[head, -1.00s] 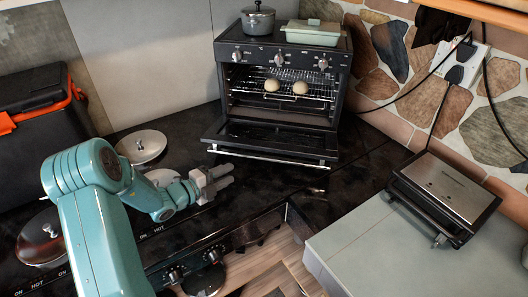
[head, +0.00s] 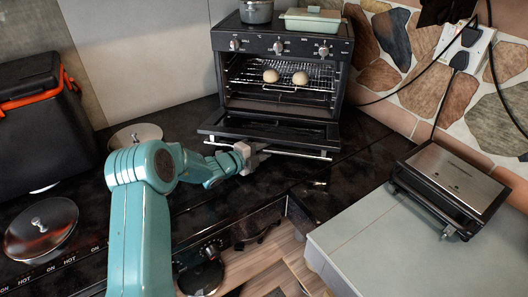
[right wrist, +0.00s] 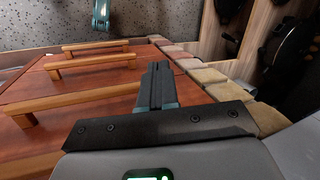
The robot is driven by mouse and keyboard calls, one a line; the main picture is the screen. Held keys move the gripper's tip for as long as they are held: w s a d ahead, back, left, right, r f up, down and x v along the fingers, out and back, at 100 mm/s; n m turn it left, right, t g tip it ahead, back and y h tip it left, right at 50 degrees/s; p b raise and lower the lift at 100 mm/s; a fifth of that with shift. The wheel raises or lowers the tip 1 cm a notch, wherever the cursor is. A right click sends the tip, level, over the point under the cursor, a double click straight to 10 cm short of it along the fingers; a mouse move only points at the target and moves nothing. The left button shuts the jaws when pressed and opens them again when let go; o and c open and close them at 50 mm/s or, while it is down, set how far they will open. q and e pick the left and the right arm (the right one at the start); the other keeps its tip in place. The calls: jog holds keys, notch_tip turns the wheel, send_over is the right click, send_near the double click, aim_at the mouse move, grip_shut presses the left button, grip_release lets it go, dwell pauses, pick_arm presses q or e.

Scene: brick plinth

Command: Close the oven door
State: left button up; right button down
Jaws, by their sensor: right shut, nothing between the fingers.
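The small black oven (head: 285,65) stands at the back of the dark counter, with a rack inside holding two round buns (head: 285,76). Its door (head: 272,131) is folded down, open, with a silver handle bar (head: 300,155) along its front edge. My left gripper (head: 262,156) is at the front edge of the door, left of its middle, overlapping the handle; I cannot tell whether it touches. Its fingers are too small to judge. My right gripper (right wrist: 158,70) shows in the right wrist view, shut and empty, over a reddish wooden surface away from the oven.
A grey pot (head: 257,12) and a pale green dish (head: 311,21) sit on the oven top. A press grill (head: 452,187) stands on the grey counter at right. Lidded hobs (head: 41,229) and a black-orange box (head: 38,125) are at left.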

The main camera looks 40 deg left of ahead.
pick_arm(q)
jog(key=shift+r, duration=0.1)
jog(key=shift+w, duration=0.1)
grip_shut()
